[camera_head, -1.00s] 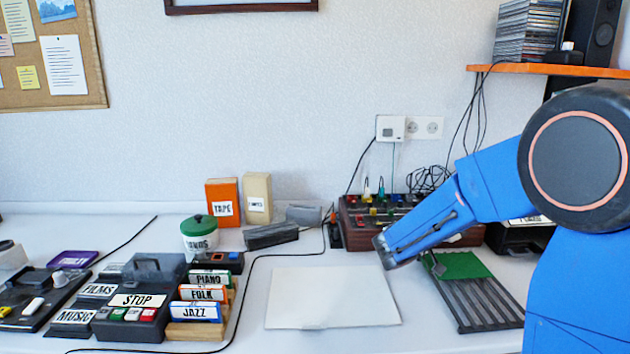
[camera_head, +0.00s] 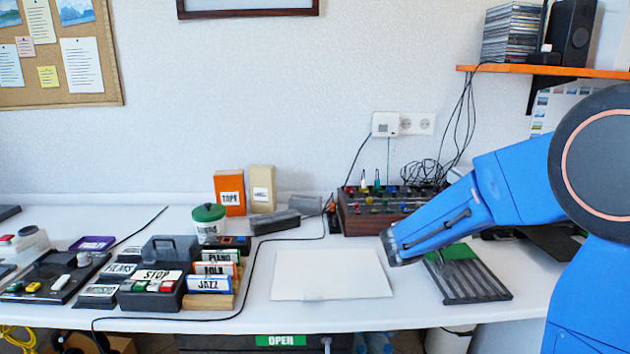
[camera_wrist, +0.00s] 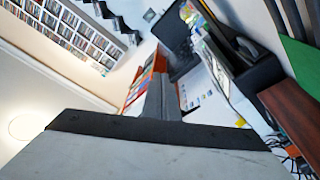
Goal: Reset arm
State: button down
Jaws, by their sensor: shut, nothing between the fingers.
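My gripper (camera_wrist: 163,98) shows in the wrist view with its dark fingers together and nothing between them. In the head view my blue arm reaches in from the right, folded, its lower end above the table between the white board and the slotted rack; the fingers cannot be made out there. The wrist view is tilted and looks past the fingers toward shelves of discs (camera_wrist: 65,25) and a desk with dark equipment.
A white board (camera_head: 332,275) lies flat on the white table. A dark slotted rack with a green part (camera_head: 468,275) is right of it. A mixer (camera_head: 385,210) with knobs stands behind. A STOP box (camera_head: 155,285) and labelled cases (camera_head: 215,270) are at left. An orange shelf (camera_head: 560,71) hangs upper right.

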jog(key=s+f+n+g+y, duration=0.2)
jog(key=s+f+y, duration=0.3)
jog(key=s, duration=0.5)
jog(key=s+f+n+g+y, duration=0.15)
jog(key=s+f+y, duration=0.35)
jog(key=s, duration=0.5)
jog(key=s+a+f+n+t+y, duration=0.1)
jog(key=s+a+n+t+y, duration=0.1)
jog(key=a+y, duration=0.3)
jog(key=s+a+f+n+t+y, duration=0.2)
jog(key=s+a+n+t+y, duration=0.1)
jog(key=a, duration=0.7)
jog(key=shift+s+a+f+n+y, duration=0.25)
jog(key=shift+s+n+y, duration=0.2)
jog(key=shift+s+y, duration=0.7)
jog(key=shift+s+d+t, duration=0.1)
jog(key=shift+t, duration=0.15)
